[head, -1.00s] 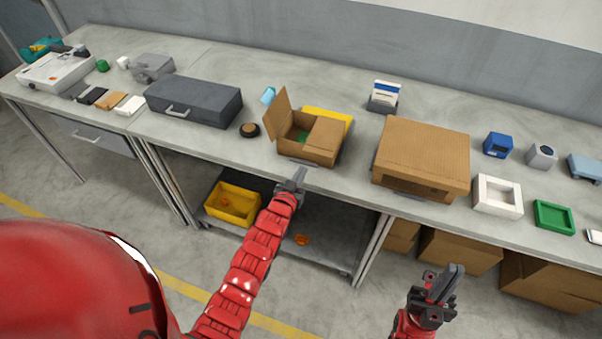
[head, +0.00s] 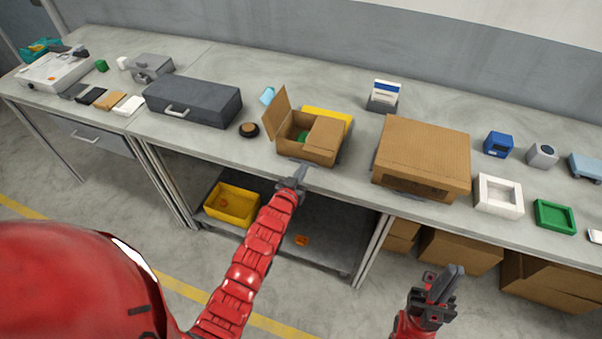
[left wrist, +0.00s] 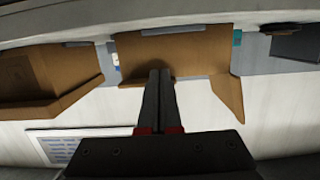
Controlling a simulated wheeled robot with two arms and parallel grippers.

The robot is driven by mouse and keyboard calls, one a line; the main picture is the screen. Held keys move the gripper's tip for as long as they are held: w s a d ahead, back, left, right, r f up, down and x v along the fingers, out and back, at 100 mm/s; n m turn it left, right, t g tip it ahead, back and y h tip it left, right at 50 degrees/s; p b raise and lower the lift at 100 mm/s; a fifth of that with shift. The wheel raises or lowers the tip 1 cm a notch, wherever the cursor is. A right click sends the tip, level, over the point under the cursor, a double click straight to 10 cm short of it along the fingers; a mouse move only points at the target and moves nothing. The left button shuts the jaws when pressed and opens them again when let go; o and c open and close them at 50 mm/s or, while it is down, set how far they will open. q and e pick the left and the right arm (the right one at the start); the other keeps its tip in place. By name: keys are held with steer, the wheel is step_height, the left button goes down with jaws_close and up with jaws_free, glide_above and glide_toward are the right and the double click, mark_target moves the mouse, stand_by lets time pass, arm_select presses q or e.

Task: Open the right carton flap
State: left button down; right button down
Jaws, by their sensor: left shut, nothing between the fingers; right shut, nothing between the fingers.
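The small open carton (head: 300,150) stands on the bench. Its left flap (head: 277,112) stands up, tilted outward. Its right flap (head: 325,136) lies across the right part of the opening. A green item (head: 303,136) shows inside, partly hidden. My left gripper (head: 300,173) is shut and empty, just in front of the carton at the bench's front edge. In the left wrist view the shut fingers (left wrist: 160,75) overlap the carton (left wrist: 190,52); I cannot tell whether they touch it. My right gripper (head: 455,270) is shut and empty, low in front of the bench, away from the carton.
A larger cardboard box (head: 425,150) stands to the carton's right, with a narrow gap. A yellow tray (head: 335,115) is behind the carton. A dark round item (head: 249,130) and a dark grey case (head: 195,101) are to its left. A yellow bin (head: 232,205) sits on the lower shelf.

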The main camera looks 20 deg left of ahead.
arm_select(q)
steer(key=shift+r+b+x, duration=0.25)
steer(key=shift+b+x, duration=0.35)
steer(key=shift+x, duration=0.5)
steer(key=shift+r+b+x, duration=0.2)
steer(key=shift+b+x, duration=0.4)
steer(key=shift+x, duration=0.5)
steer(key=shift+s, duration=0.1)
steer(key=shift+r, duration=0.15)
steer(key=shift+d+r, duration=0.15)
steer(key=shift+r, duration=0.6)
steer(key=shift+d+r, duration=0.15)
steer(key=shift+r, duration=0.6)
